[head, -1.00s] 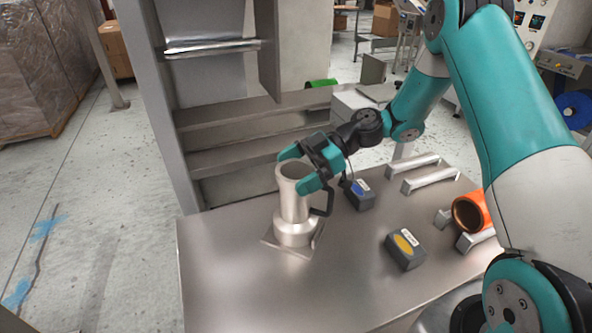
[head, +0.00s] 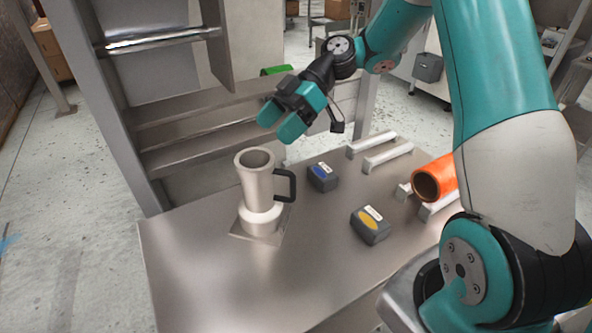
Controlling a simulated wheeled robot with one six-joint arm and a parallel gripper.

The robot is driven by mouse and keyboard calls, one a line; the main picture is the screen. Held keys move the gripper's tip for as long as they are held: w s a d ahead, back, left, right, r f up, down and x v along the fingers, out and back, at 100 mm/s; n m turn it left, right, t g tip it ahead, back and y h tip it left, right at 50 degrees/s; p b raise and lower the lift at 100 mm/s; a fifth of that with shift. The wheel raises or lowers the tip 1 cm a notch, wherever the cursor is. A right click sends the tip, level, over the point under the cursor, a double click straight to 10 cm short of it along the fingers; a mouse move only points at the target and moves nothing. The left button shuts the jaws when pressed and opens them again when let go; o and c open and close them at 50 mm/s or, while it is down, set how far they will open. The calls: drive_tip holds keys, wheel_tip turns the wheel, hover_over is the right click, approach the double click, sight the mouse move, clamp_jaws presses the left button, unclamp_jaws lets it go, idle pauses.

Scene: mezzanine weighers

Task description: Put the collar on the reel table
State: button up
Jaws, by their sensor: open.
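The collar, as I take it, is the silver hollow cylinder with a black side handle (head: 257,182). It stands upright on a wider round foot over a square plate (head: 243,236), on the steel table (head: 215,285), which I take to be the reel table. Whether the foot belongs to the cylinder or the plate I cannot tell. My gripper (head: 281,122) is open and empty, above and slightly right of the collar's rim, clear of it.
A dark block with a blue label (head: 322,177) and one with a yellow label (head: 370,226) lie right of the collar. An orange tube (head: 436,178) lies by metal bars (head: 386,157) farther right. A grey shelf frame (head: 205,125) stands behind. The table's front left is clear.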

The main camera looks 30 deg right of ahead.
drive_tip(key=s+a+r+m+h, duration=0.4)
drive_tip(key=s+a+r+h, duration=0.1)
drive_tip(key=s+a, duration=0.55)
drive_tip(key=s+d+m+t+h, duration=0.1)
drive_tip(key=s+m, duration=0.3)
drive_tip(key=s, duration=0.8)
drive_tip(key=shift+s+d+m+h, duration=0.15)
drive_tip(key=shift+m+h, duration=0.25)
drive_tip(key=shift+h, duration=0.2)
